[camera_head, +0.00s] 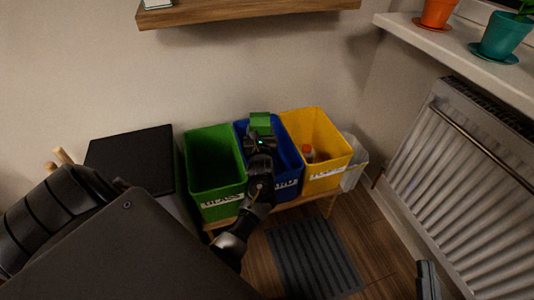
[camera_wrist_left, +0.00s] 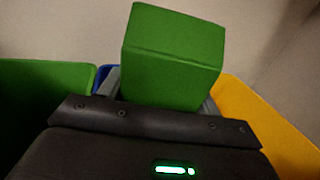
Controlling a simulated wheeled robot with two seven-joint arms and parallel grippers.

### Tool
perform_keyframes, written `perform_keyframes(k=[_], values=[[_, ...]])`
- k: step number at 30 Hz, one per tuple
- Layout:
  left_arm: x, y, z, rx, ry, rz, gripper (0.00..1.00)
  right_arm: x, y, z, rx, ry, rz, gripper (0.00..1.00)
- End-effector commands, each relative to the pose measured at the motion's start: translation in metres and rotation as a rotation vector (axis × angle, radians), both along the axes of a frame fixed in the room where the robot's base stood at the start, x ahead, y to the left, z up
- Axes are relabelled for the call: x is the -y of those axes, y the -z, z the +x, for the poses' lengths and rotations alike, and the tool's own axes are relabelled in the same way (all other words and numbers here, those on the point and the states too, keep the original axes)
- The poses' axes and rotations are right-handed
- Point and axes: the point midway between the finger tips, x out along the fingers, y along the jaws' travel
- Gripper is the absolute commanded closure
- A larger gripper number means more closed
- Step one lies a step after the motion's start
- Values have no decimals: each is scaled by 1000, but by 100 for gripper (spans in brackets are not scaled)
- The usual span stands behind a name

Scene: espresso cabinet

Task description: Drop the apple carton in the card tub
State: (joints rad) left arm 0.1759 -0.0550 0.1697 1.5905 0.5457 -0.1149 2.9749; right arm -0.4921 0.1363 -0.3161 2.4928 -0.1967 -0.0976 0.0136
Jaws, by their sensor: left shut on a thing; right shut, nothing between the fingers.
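The apple carton, a green box (camera_head: 260,120), is over the blue tub (camera_head: 289,186), the middle one of three coloured tubs. My left gripper (camera_head: 260,136) is shut on the carton and holds it at the tub's mouth. In the left wrist view the carton (camera_wrist_left: 172,55) stands up tilted beyond the dark gripper edge (camera_wrist_left: 155,115), with a bit of blue rim behind it. The blue tub's label is partly hidden by my arm, so I cannot read it. My right gripper (camera_head: 428,281) shows at the bottom right, shut and empty.
A green tub (camera_head: 215,185) is left of the blue one; a yellow tub (camera_head: 325,160) holding a red-capped thing is right. A pale bin (camera_head: 353,165) stands beyond it. A wooden shelf (camera_head: 250,12) hangs above. A radiator (camera_head: 460,180) is right. A grey mat (camera_head: 312,258) lies in front.

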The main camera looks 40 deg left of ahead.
Motion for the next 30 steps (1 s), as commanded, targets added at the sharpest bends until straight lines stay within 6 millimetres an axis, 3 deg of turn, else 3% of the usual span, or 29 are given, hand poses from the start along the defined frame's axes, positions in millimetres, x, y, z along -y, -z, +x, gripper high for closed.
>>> perform_keyframes(k=[8, 9, 14, 23, 30], values=[[0, 0, 0, 0, 0, 0, 60, 0, -1, 0, 5, -1, 3, 100], [0, 0, 0, 0, 0, 0, 33, 0, -1, 0, 5, -1, 3, 100], [0, 0, 0, 0, 0, 0, 12, 0, -1, 0, 4, -1, 2, 100], [0, -1, 0, -1, 0, -1, 12, 0, -2, 0, 5, -2, 2, 100], [0, -30, 0, 1, -1, -3, 12, 0, -23, 0, 4, -1, 2, 100]])
